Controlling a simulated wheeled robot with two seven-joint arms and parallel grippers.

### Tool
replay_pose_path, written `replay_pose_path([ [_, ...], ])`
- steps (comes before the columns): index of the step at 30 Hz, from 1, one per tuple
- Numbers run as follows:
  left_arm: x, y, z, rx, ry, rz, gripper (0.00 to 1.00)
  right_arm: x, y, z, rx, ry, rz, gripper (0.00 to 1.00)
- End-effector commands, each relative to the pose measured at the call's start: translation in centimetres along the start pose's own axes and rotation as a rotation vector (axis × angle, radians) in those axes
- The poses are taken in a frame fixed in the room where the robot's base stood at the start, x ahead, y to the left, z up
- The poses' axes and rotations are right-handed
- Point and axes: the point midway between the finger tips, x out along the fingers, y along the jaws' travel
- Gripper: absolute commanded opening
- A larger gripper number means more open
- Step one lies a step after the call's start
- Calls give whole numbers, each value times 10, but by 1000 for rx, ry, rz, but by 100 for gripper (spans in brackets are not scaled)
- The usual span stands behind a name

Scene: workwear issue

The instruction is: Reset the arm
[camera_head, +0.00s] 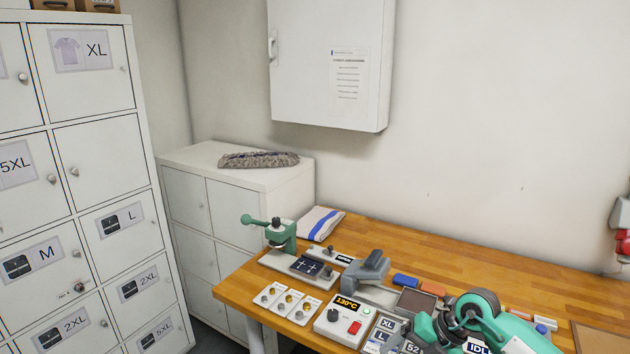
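Part of my arm, in green and dark grey, shows at the bottom right of the head view, over the front of the wooden workbench (520,262). I take it for my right arm. Its rounded joint covers part of the bench top and some size labels there. No gripper fingers can be made out on it. My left arm and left gripper are not in the picture.
On the bench stand a green hand press (281,236), a grey device (366,270), a control box reading 130°C (341,322), a card of samples (287,302) and a folded striped cloth (320,223). Lockers (90,100) stand left; a wall cabinet (325,60) hangs above.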

Motion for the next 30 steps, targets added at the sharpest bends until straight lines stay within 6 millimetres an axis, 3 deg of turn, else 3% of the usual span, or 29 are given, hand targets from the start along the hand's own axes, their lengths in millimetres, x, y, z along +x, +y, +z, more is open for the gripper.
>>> replay_pose_path([
  [1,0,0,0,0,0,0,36,13,23,-17,-17,24,128,81],
  [4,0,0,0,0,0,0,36,21,68,-43,-25,46,385,81],
  [9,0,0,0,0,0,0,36,6,127,-73,50,29,799,81],
  [12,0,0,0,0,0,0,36,-14,148,-79,146,-11,1020,81],
  [15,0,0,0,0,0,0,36,-36,156,-78,279,-74,1212,81],
  [19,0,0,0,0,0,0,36,-61,146,-67,503,-181,1409,81],
  [23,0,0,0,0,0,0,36,-75,115,-54,775,-314,1529,81],
  [26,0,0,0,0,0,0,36,-76,80,-47,1009,-422,1563,81],
  [30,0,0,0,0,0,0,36,-62,21,-49,1354,-569,1513,81],
])
